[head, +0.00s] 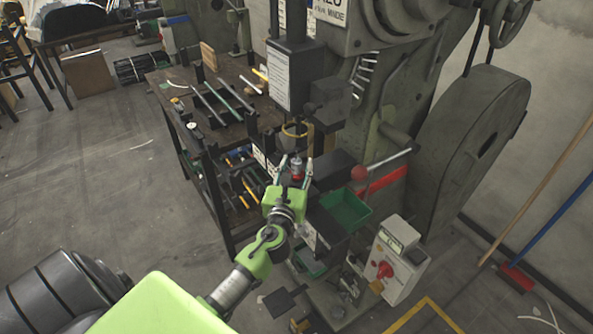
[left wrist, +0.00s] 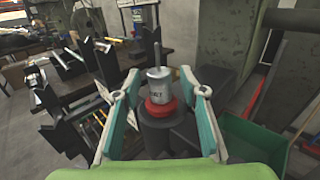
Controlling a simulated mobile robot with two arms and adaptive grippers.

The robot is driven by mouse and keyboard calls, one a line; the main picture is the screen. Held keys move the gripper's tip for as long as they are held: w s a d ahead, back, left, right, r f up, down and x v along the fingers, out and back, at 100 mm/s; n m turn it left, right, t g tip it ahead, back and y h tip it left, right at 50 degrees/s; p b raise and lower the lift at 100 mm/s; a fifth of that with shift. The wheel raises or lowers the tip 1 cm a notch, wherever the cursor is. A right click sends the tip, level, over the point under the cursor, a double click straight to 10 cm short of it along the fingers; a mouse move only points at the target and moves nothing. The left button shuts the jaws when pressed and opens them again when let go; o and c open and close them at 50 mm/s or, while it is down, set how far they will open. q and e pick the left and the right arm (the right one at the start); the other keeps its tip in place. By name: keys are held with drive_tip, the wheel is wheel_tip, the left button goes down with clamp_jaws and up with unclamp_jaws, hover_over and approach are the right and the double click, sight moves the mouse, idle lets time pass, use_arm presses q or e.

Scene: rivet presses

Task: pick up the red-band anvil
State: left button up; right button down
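The red-band anvil (left wrist: 157,90) is a small silver cylinder with a red band at its base and a thin pin on top. In the left wrist view it stands upright on a dark round post (left wrist: 165,130). It also shows small in the head view (head: 297,168), at the press. My left gripper (left wrist: 159,92) is open, with its two teal-padded fingers on either side of the anvil and visible gaps between. In the head view the left gripper (head: 296,165) reaches in to the same spot. My right gripper is not in view.
A green bin (head: 345,209) sits just right of the gripper. A workbench (head: 180,88) with rods and tools stands left. A control box (head: 395,262) is at lower right. Open floor lies left.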

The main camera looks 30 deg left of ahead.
use_arm(q)
drive_tip(key=shift+w+a, duration=0.1)
drive_tip(key=shift+w, duration=0.1)
clamp_jaws()
drive_tip(key=shift+r, duration=0.15)
